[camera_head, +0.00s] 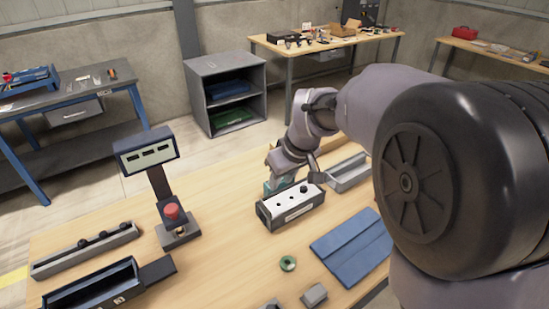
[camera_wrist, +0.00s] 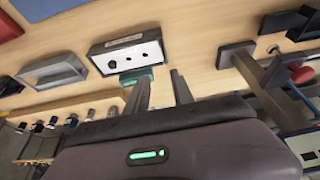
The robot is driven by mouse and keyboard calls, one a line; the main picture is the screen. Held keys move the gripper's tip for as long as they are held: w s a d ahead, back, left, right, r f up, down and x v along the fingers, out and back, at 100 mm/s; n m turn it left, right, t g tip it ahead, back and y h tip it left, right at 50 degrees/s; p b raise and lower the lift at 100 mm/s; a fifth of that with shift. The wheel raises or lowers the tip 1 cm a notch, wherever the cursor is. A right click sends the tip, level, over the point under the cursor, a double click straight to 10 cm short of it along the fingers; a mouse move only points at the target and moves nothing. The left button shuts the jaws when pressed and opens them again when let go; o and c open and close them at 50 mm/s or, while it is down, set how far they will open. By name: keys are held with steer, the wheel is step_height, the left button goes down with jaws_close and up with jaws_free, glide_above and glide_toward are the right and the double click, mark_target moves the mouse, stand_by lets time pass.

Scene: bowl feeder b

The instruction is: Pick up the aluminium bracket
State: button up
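My gripper (camera_wrist: 158,82) is open, its two fingers apart with nothing visible between them. In the head view my gripper (camera_head: 290,167) is low over the table, behind the white-topped box (camera_head: 290,206). A teal block (camera_wrist: 140,76) shows beyond the fingertips, beside that box; contact with it cannot be told. I cannot surely identify the aluminium bracket. A small grey metallic piece (camera_head: 314,296) lies at the near edge of the head view, well away from my gripper, and may be it. Another grey piece (camera_head: 271,304) is cut off by the frame.
A grey tray (camera_head: 350,174) stands beyond the box. A blue mat (camera_head: 352,246) and green ring (camera_head: 288,263) lie in front. A post with display (camera_head: 146,150) and red button (camera_head: 172,211) stands left, with long dark trays (camera_head: 92,292).

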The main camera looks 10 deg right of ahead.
steer(key=b+x, duration=0.3)
steer(key=x, duration=0.8)
steer(key=shift+s+b, duration=0.2)
steer(key=shift+b, duration=0.1)
steer(key=b+x, duration=0.1)
steer(key=x, duration=0.1)
steer(key=b+x, duration=0.1)
steer(key=x, duration=0.2)
steer(key=shift+s+a+f, duration=0.15)
steer(key=shift+s+a, duration=0.05)
steer(key=shift+w+f+b, duration=0.2)
steer(key=shift+b, duration=0.1)
steer(key=shift+s+r, duration=0.1)
steer(key=shift+r, duration=0.05)
steer(key=shift+c, duration=0.4)
jaws_close()
